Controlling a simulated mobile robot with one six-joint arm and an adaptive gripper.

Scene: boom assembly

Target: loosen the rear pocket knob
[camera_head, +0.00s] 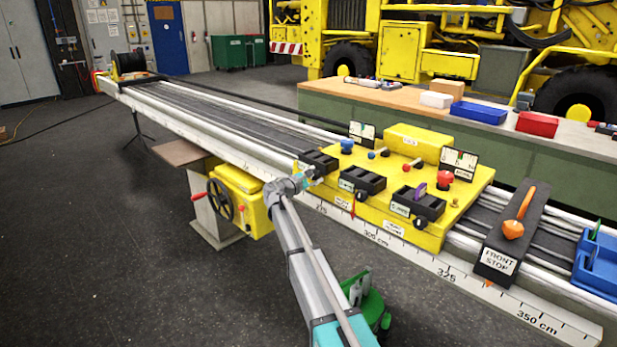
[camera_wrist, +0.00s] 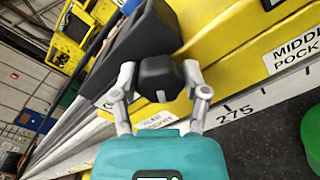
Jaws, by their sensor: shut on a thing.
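The yellow carriage (camera_head: 290,165) rides on the long rail and bears several black pocket blocks. The rear pocket block (camera_head: 318,160) is at its left end in the head view. It also shows as a large black block in the wrist view (camera_wrist: 135,42). A black knob (camera_wrist: 158,72) sticks out from the front of this block. My gripper (camera_wrist: 161,78) is shut on the knob, one finger on each side. In the head view my gripper (camera_head: 311,178) is at the rear pocket's front face and hides the knob there.
The middle pocket block (camera_head: 362,180) and front pocket block (camera_head: 417,204) sit to the right on the carriage. A FRONT STOP block (camera_head: 497,263) stands farther right. A handwheel (camera_head: 222,200) is left of my arm. A green thing (camera_wrist: 312,135) is at the wrist view's right edge.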

